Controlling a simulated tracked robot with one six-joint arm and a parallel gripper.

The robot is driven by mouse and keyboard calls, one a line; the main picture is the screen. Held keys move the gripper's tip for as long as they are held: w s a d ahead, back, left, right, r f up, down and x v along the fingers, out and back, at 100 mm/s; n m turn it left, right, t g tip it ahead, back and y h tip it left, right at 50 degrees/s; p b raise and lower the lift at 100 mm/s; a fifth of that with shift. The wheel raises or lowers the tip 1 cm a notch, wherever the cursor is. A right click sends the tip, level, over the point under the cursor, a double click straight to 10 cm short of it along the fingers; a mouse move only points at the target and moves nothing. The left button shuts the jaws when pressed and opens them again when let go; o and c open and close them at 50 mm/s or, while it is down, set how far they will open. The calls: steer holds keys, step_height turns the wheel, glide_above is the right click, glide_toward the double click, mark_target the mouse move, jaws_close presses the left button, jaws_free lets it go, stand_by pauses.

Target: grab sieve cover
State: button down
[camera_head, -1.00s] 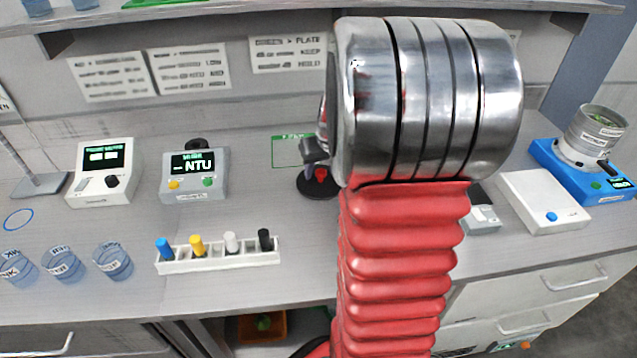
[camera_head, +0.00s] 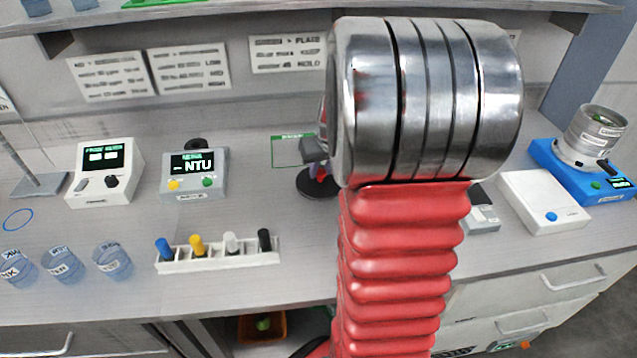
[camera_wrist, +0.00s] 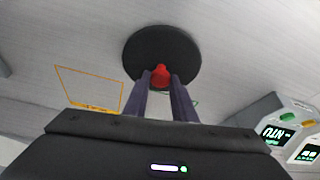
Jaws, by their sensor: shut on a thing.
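The sieve cover (camera_wrist: 148,49) is a round black disc with a small red knob at its centre. In the wrist view it is straight ahead of my gripper (camera_wrist: 161,80), whose two dark fingers are shut on the red knob. In the head view the cover (camera_head: 309,186) is at the bench's middle, just left of my arm, and partly hidden by my gripper (camera_head: 319,169). I cannot tell whether the cover touches the bench.
A metal sieve (camera_head: 597,130) stands on a blue shaker (camera_head: 575,175) at the far right. A white box (camera_head: 540,200) sits beside it. The NTU meter (camera_head: 194,175) and a vial rack (camera_head: 218,258) are to the left. An outlined green rectangle (camera_head: 287,151) lies behind the cover.

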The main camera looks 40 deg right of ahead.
mark_target(321, 173)
stand_by(0.3)
step_height(321, 173, up, 10)
stand_by(0.6)
steer(key=shift+a, duration=0.1)
stand_by(0.4)
